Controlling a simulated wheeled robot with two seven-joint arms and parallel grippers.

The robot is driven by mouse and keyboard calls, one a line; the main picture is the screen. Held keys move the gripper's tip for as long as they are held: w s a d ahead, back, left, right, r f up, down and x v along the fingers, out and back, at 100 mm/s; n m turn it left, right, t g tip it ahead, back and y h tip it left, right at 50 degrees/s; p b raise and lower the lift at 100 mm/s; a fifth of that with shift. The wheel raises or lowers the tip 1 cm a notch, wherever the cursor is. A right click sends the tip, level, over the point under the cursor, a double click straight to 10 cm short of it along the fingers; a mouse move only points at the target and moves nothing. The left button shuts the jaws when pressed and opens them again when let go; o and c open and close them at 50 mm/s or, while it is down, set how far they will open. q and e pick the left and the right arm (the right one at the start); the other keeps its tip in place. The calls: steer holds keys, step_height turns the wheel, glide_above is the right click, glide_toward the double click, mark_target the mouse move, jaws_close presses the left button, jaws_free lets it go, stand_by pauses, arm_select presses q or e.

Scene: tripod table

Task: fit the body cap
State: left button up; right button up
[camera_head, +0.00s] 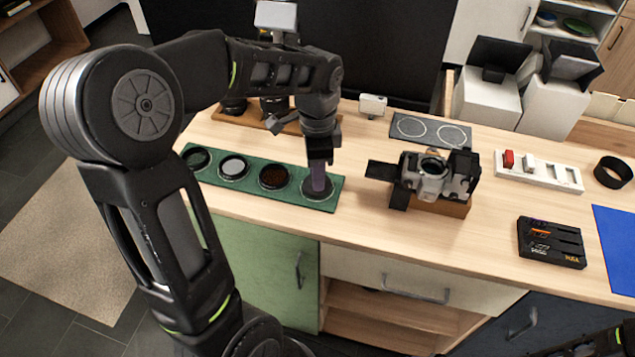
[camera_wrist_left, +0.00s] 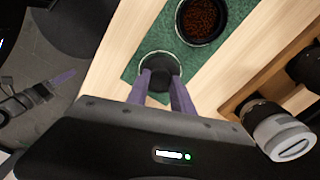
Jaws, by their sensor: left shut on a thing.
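The body cap (camera_head: 327,193) is a dark disc in the rightmost round place of the green mat (camera_head: 258,187). It also shows in the left wrist view (camera_wrist_left: 158,66), between the fingertips. My left gripper (camera_head: 319,185), with purple fingers pointing down, is shut on the cap at the mat. The fingers hide part of the cap. The grey and black camera (camera_head: 432,176) stands to the right on a wooden block (camera_head: 440,206). Its round mount opening (camera_head: 433,164) faces up.
Other round pieces (camera_head: 234,166) lie left on the mat. Lenses on a wooden stand (camera_head: 292,125) are behind. A grey two-circle mat (camera_head: 430,130), a white tray (camera_head: 538,171), a black ring (camera_head: 612,172) and a black box (camera_head: 551,242) lie around. Bare tabletop lies between mat and camera.

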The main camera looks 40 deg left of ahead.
arm_select(q)
steer(key=shift+r, duration=0.1)
jaws_close()
step_height(320, 180, up, 6)
steer(key=p, duration=0.5)
steer(key=shift+d, duration=0.1)
stand_by(0.4)
